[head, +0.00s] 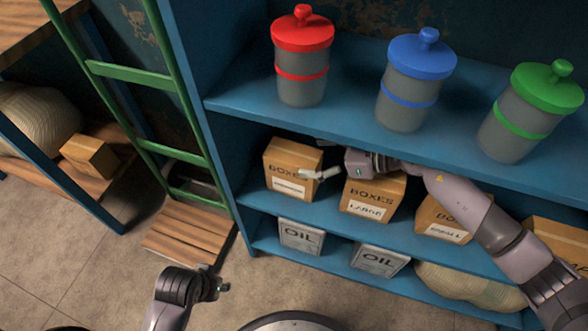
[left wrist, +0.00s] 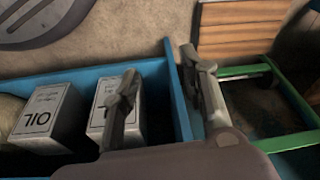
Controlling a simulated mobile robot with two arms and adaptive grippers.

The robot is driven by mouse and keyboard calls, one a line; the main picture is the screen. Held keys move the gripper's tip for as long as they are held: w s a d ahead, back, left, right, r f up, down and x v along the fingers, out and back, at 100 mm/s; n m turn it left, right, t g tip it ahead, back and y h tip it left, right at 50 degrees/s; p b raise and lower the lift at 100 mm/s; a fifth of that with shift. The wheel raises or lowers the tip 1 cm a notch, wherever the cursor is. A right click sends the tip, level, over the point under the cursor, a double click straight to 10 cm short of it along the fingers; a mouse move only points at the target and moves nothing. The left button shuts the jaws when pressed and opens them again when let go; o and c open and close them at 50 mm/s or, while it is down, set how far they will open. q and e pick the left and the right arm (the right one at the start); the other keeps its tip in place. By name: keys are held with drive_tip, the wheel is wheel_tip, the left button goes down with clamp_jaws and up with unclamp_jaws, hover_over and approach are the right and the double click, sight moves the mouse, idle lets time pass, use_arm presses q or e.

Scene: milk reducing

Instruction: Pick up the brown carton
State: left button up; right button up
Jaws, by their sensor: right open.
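Several brown cartons stand on the middle shelf. The leftmost brown carton (head: 286,184) is upright in the head view, with a white label on its front. My right gripper (head: 316,158) is open beside its right side; one finger overlaps the carton's front right edge in the picture, and the other is behind, near its top. I cannot tell whether they touch it. A second carton (head: 368,203), marked "BOXES LARGE", stands just right, below my right wrist. My left gripper (head: 222,287) is low, in front of the shelf. In the left wrist view its fingers (left wrist: 160,65) are apart and empty.
The blue upper shelf (head: 345,112), holding red, blue and green lidded canisters, is close above my right gripper. Oil cans (head: 301,237) stand on the bottom shelf. A green ladder (head: 140,72) stands left. Another brown box (head: 88,156) lies on the left rack.

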sight(295, 153)
drive_tip(key=x, duration=0.6)
clamp_jaws()
drive_tip(key=shift+r, duration=0.15)
idle(0.9)
